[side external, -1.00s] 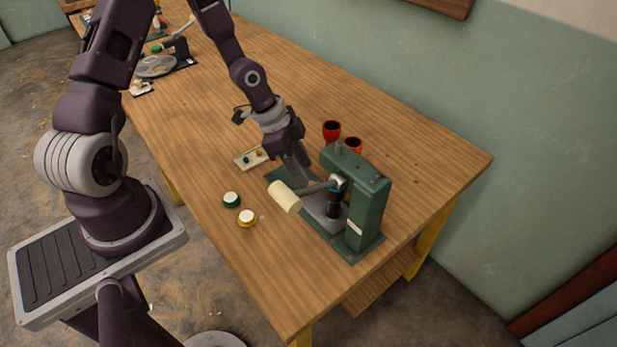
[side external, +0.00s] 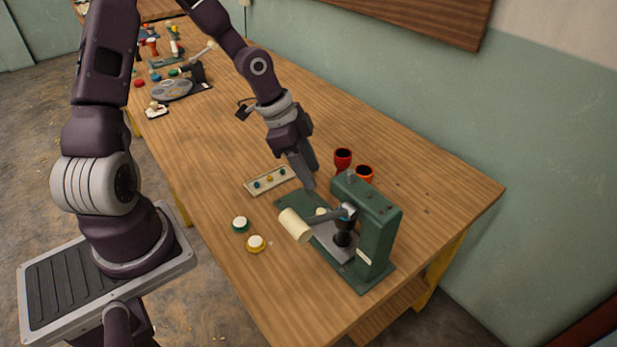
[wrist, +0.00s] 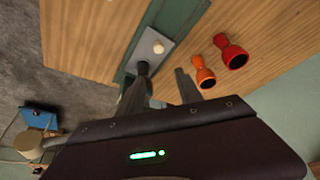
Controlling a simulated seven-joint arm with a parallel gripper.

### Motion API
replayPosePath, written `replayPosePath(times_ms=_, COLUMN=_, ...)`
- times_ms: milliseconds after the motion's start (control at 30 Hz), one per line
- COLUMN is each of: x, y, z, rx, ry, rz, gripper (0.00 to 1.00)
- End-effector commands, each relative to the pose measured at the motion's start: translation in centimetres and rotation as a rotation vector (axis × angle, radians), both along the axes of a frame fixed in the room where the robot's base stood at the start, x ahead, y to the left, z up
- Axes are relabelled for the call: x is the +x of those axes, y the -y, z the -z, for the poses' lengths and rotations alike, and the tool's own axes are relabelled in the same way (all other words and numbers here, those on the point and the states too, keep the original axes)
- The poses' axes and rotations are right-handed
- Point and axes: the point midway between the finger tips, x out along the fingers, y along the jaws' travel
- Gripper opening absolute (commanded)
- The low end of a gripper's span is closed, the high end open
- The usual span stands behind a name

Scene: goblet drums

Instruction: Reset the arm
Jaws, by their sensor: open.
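My gripper (side external: 309,182) is open and empty, pointing down above the left end of the green press (side external: 375,232). The wrist view shows its two fingers (wrist: 160,90) apart, with nothing between them. A small cream round piece (side external: 320,213) lies on the press's grey plate, and it also shows in the wrist view (wrist: 157,47). The press has a dark ram and a lever with a cream handle (side external: 295,225). A red goblet drum (side external: 343,158) and an orange one (side external: 364,173) stand behind the press, near my gripper; they also show in the wrist view.
A green-sided button (side external: 240,224) and a yellow-sided one (side external: 255,243) sit left of the press. A pale tray (side external: 250,187) holds small coloured pieces. A grey disc device (side external: 172,90) and other items stand at the table's far end. The table's middle is largely clear.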

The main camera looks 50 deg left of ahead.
Motion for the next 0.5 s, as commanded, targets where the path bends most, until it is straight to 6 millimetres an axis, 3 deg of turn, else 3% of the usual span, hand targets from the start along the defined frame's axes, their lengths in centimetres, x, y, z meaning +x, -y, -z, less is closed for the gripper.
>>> replayPosePath(times_ms=367, x=-0.1, y=0.0, z=-0.7, rx=0.004, ry=-0.002, rz=0.001, gripper=0.42)
replayPosePath(times_ms=500, x=-1.7, y=-0.4, z=-2.2, rx=0.113, ry=-0.049, rz=-0.04, gripper=0.42)
